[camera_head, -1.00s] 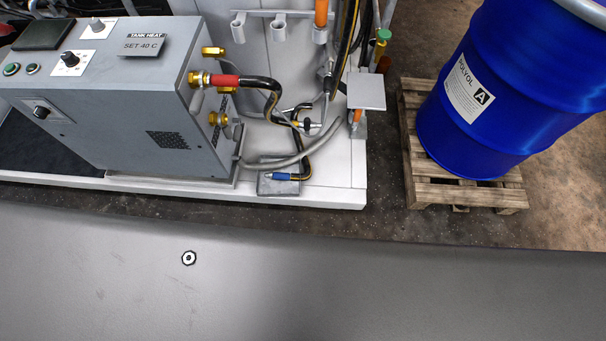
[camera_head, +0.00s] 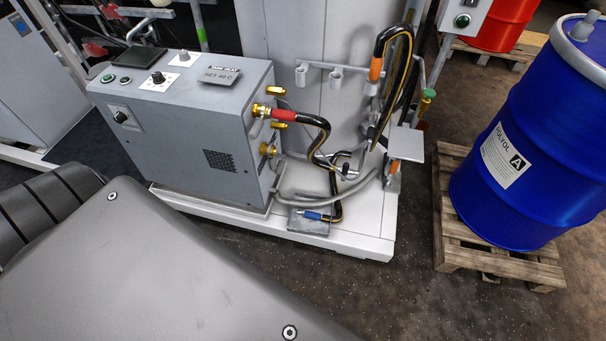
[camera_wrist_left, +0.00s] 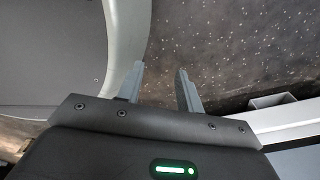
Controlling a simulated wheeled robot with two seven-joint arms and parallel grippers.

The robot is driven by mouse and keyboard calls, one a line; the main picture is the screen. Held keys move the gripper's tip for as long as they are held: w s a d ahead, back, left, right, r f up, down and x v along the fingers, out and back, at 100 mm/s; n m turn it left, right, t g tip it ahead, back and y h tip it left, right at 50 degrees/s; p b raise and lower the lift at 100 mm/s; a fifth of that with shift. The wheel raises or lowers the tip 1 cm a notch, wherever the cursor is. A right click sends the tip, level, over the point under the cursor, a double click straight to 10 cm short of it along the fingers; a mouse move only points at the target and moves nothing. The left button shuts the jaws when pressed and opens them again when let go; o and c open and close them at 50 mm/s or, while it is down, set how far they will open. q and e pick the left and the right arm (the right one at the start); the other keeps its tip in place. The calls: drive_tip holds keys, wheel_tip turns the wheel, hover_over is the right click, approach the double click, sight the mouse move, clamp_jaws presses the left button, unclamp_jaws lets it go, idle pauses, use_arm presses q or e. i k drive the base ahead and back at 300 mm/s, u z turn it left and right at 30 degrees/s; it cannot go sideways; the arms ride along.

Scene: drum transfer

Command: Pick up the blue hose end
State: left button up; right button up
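The blue hose end (camera_head: 313,215) lies on a small grey block (camera_head: 307,225) at the front of the white platform, in the head view. A black hose with a yellow stripe (camera_head: 337,207) runs up from it. My left gripper (camera_wrist_left: 160,80) shows in the left wrist view with its two fingers apart and nothing between them, over dark speckled floor. The hose end is not in that wrist view. Neither gripper shows in the head view.
A grey heater box (camera_head: 190,140) with brass fittings and a red-ended hose (camera_head: 285,113) stands left of the hose end. A blue drum (camera_head: 530,150) stands on a wooden pallet (camera_head: 447,235) at right. Dark floor (camera_head: 400,295) is free in front.

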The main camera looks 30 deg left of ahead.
sight(308, 214)
drive_tip(key=k, duration=0.3)
drive_tip(key=u, duration=1.05)
drive_tip(key=i, duration=0.4)
